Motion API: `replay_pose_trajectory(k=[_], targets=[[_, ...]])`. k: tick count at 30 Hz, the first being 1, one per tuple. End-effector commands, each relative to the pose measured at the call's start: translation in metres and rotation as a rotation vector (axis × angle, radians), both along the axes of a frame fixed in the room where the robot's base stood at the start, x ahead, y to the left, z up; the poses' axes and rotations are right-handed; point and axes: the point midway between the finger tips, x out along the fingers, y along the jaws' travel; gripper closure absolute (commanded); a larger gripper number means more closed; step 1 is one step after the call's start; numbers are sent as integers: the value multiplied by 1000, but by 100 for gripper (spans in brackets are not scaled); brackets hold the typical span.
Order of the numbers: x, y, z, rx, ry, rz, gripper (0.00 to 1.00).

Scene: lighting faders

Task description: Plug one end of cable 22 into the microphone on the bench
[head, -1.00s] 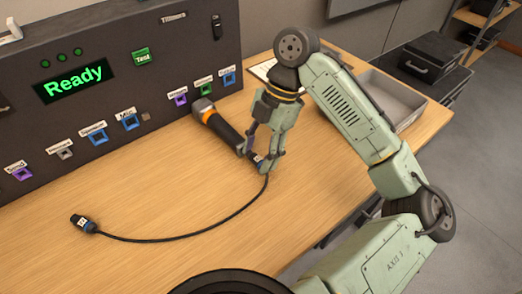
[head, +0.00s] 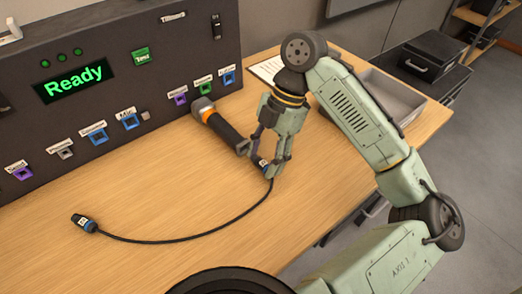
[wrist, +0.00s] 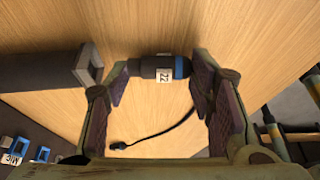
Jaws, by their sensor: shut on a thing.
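The microphone (head: 222,126) lies on the bench, its grey head toward the panel and its dark tail end toward my gripper. My gripper (head: 268,160) is shut on one end of cable 22 (head: 262,164), a dark connector with a blue band and a white 22 label. In the wrist view, this connector (wrist: 163,68) lies crosswise between the fingers. The microphone's square tail end (wrist: 88,64) is left of it, with a small gap between. The other end of the cable (head: 84,223) lies loose at the bench's left.
A dark panel (head: 130,40) with a green Ready display and several labelled coloured sockets stands along the bench's back. A grey tray (head: 390,98) and a white paper (head: 266,69) lie at the far right.

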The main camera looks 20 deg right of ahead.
Motion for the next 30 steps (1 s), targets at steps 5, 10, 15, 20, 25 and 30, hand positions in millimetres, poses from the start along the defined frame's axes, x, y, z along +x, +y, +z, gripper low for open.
replay_pose_trajectory(k=[5, 10, 15, 20, 25, 30], targets=[[-9, -4, 0, 0, 0, 0, 82], [-17, -8, 0, 0, 0, 0, 82], [-24, -11, 0, 1, 1, -1, 82], [-28, -12, 0, 1, 0, 0, 82], [-29, -12, 0, 1, 0, 1, 82], [-28, -12, 0, 1, 0, 0, 82]])
